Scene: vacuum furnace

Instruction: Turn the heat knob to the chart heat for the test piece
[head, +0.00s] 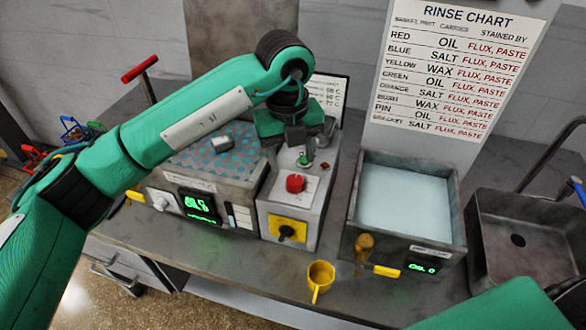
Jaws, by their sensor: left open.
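My left gripper (291,160) is open and points down over the top of a grey control box (265,198). Its fingers hang just behind a red knob (295,183) on the box; whether they touch anything is unclear. A black knob on a yellow plate (289,230) is on the box's front. A white knob (160,200) is on the unit to the left, beside a green-lit display (200,206) whose digits are hard to read. I cannot tell which knob sets the heat. A small chart (334,92) behind my wrist is partly hidden. A small pale-topped piece (222,143) lies on the dotted top.
A rinse chart (450,75) stands behind a pale-filled tank (405,197). A sink (525,240) is at right. My right arm shows at bottom right.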

